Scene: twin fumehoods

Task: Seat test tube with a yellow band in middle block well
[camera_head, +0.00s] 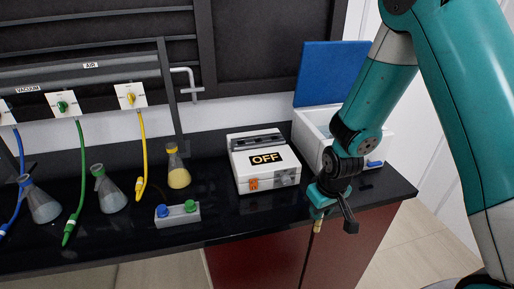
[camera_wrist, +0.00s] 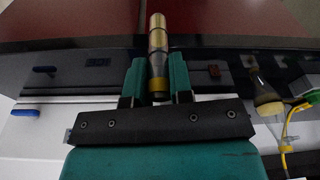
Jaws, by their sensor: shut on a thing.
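My gripper (camera_head: 333,207) is shut on a test tube (camera_head: 318,225) in the head view, out past the front edge of the bench at the right. A white device (camera_head: 266,168) with an OFF label and a dark slotted top stands on the bench, left of my gripper.
A white box (camera_head: 318,122) with a raised blue lid (camera_head: 328,74) stands behind my gripper. A small grey holder (camera_head: 177,216) with blue and green round tops sits left of the device. Several flasks and hoses stand further left. The black bench (camera_head: 230,218) is clear before the device.

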